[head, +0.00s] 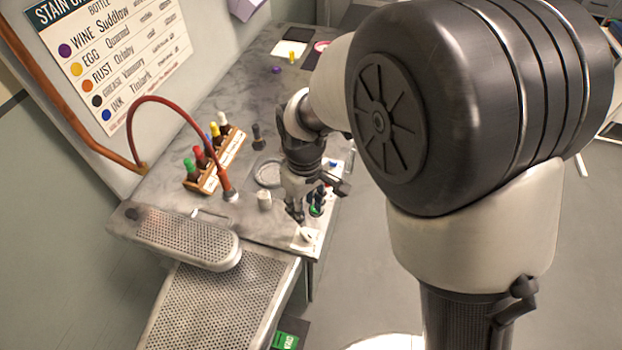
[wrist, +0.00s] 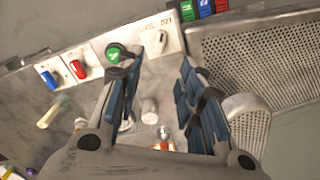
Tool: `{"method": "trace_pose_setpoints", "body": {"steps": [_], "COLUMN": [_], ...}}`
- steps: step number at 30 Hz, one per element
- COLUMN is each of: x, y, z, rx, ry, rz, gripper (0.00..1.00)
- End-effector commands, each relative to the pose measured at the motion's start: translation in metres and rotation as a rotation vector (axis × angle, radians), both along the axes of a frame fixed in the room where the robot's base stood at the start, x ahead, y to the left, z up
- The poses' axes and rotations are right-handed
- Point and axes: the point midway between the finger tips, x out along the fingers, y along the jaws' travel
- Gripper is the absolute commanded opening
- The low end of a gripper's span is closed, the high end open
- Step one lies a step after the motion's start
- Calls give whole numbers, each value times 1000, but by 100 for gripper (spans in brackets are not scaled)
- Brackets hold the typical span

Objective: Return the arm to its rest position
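My gripper (head: 312,192) hangs from my arm over the front part of the grey worktop (head: 262,103). In the wrist view my gripper (wrist: 158,78) has its two fingers spread apart with nothing between them. The fingers point towards a row of control panels at the worktop's edge, with a green knob (wrist: 114,53), a red knob (wrist: 77,69) and a blue knob (wrist: 48,78). A white panel with a pale switch (wrist: 162,38) lies beyond the gap between the fingers. I cannot tell the exact height of the fingertips above the panels.
A wooden rack (head: 208,182) with several capped bottles stands left of my gripper. A red hose (head: 175,100) arches over it to a nozzle (head: 228,190). A perforated board (head: 205,310) and a smaller perforated arm (head: 185,237) are at the front. A stain chart (head: 118,60) hangs behind.

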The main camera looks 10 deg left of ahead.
Motion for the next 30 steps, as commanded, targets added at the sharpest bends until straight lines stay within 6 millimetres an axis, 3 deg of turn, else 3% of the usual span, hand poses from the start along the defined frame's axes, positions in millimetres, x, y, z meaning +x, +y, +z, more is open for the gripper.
{"method": "trace_pose_setpoints", "body": {"steps": [7,11,16,21,25,30], "x": [1,2,-7,-37,-69,-113], "y": [-2,-22,-79,-140,-180,-217], "z": [3,30,93,144,170,186], "rx": [2,19,62,103,134,167], "ry": [-4,-30,-101,-178,-240,-315], "rz": [-8,-72,-255,-461,-616,-797], "gripper": [35,35,35,35,35,35]}}
